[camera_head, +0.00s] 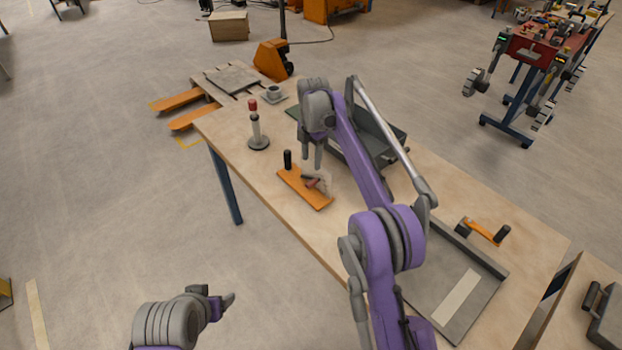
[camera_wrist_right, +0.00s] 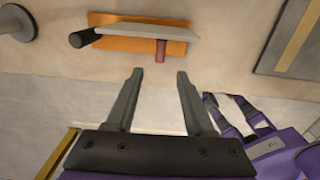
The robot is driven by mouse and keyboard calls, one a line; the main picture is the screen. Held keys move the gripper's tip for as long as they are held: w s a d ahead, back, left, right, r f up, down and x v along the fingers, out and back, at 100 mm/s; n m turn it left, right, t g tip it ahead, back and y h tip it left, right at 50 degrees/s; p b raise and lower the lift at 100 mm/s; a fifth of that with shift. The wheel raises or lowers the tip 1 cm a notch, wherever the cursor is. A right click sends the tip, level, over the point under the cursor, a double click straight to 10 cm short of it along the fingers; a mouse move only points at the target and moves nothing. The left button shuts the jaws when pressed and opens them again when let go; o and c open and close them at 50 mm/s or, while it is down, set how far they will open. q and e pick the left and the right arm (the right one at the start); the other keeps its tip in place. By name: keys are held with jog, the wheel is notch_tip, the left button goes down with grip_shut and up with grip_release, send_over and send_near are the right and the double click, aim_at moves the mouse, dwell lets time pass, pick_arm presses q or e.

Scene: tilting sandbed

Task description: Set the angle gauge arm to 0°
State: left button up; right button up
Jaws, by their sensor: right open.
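An orange plate (camera_head: 297,190) lies on the workbench with a black knob (camera_head: 287,159) standing at one end; I take it to be the angle gauge. In the right wrist view the orange plate (camera_wrist_right: 178,47) carries a grey bar (camera_wrist_right: 150,31), the black knob (camera_wrist_right: 84,38) and a red-brown peg (camera_wrist_right: 161,50). Any angle marks are too small to read. My right gripper (camera_head: 312,160) is open and empty above the plate. In its wrist view the fingers (camera_wrist_right: 158,75) point towards the peg, apart from it. My left gripper (camera_head: 225,300) is low, off the bench; its jaw state is unclear.
A grey tray (camera_head: 425,303) with a pale strip and an orange lever (camera_head: 481,232) with a black knob are at the bench's right. A red-topped post (camera_head: 255,128) stands left of the plate. A dark green tray (camera_head: 385,157) lies behind my right arm.

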aim_at(311, 182)
notch_tip(311, 182, down, 10)
jog(key=shift+a+r+b, duration=0.1)
jog(key=shift+r+b, duration=0.05)
jog(key=shift+b, duration=0.2)
grip_shut()
dwell(1.4)
